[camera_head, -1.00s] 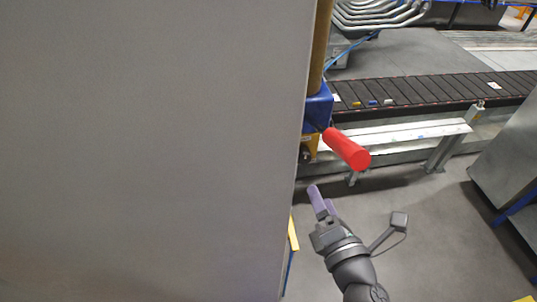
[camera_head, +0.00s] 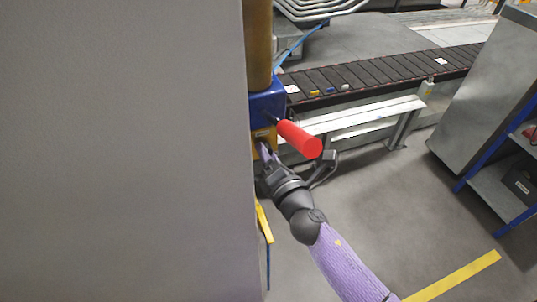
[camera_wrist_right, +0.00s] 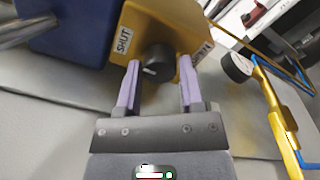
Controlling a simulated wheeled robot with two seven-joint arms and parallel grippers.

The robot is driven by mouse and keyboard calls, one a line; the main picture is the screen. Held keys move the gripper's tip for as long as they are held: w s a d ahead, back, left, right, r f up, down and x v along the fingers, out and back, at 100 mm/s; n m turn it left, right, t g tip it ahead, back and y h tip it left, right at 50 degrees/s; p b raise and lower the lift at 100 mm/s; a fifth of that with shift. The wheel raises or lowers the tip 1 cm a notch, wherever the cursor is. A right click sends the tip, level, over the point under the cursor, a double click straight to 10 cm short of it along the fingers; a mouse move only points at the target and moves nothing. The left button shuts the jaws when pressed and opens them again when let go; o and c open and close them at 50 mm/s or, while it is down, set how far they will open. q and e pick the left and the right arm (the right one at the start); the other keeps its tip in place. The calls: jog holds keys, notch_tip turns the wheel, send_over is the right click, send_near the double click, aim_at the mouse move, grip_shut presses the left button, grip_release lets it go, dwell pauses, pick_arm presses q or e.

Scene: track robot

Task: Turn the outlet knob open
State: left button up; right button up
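The outlet knob (camera_wrist_right: 157,62) is a dark round knob on a yellow box (camera_wrist_right: 172,28), with a "SHUT" label on its left and a partly readable label on its right. In the head view the yellow box (camera_head: 263,137) sits below a blue block (camera_head: 267,103), and the knob is not clearly seen. My right gripper (camera_wrist_right: 160,70) is open, with its two purple fingers on either side of the knob; I cannot tell whether they touch it. In the head view the right gripper (camera_head: 264,154) is at the yellow box. My left gripper is not in view.
A red cylindrical handle (camera_head: 301,139) sticks out from the blue block just above my right gripper. A large grey panel (camera_head: 120,150) fills the left. A roller conveyor (camera_head: 370,77) runs behind, and a grey cabinet (camera_head: 480,90) stands right. The floor between is clear.

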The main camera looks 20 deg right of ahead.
grip_shut()
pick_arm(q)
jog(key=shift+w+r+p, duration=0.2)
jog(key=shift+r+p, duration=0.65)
pick_arm(e)
jog(key=shift+a+m+t+h, duration=0.1)
jog(key=shift+m+t+h, duration=0.15)
jog(key=shift+m, duration=4.4)
jog(key=shift+m+t+h, duration=0.15)
jog(key=shift+m+h, duration=0.2)
jog(key=shift+m, duration=4.3)
jog(key=shift+f, duration=0.1)
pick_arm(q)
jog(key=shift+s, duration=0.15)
